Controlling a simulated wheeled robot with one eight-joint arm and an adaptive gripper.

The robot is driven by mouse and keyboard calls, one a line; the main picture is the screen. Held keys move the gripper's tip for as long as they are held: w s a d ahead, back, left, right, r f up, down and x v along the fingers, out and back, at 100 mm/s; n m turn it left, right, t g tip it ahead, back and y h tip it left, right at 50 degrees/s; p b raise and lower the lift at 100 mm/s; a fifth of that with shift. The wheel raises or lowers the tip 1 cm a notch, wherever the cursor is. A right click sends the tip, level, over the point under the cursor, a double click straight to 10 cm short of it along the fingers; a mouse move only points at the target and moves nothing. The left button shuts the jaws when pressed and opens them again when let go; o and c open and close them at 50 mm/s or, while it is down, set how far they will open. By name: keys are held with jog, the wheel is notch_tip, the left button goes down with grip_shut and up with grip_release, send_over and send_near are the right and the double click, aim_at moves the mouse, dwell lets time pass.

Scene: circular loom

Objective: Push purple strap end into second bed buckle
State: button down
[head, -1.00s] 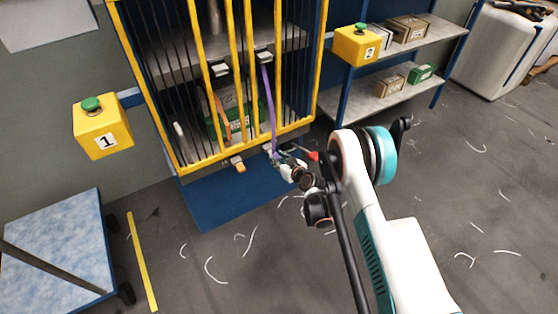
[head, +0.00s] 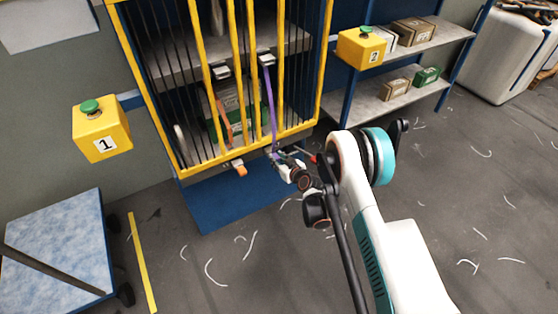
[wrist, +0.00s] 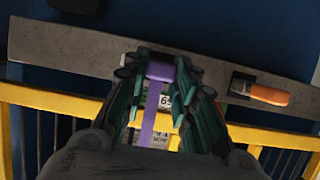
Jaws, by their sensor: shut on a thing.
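The purple strap (head: 270,105) hangs from an upper buckle (head: 267,59) behind the yellow bars, down to the lower bed edge. My gripper (wrist: 161,75) is shut on the purple strap's end (wrist: 160,71) in the wrist view, with the end between its fingertips at the grey bed beam (wrist: 70,50). In the head view my gripper (head: 277,155) is at the bed's front edge. The second bed buckle is hidden behind my fingers, so I cannot tell whether the strap end is inside it. An orange strap end (wrist: 268,95) sits at the other bed buckle (wrist: 240,84).
Yellow bars (head: 243,70) stand in front of the loom's inside. A blue plate (head: 215,205) lies below it. Yellow button boxes 1 (head: 102,135) and 2 (head: 361,47) stand on either side. A shelf (head: 405,95) stands at the right. White scraps lie on the open floor.

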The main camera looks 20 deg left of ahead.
jog(key=shift+a, duration=0.1)
jog(key=c, duration=1.2)
grip_release()
jog(key=shift+w, duration=0.1)
notch_tip(320, 180, up, 10)
jog(key=shift+f, duration=0.1)
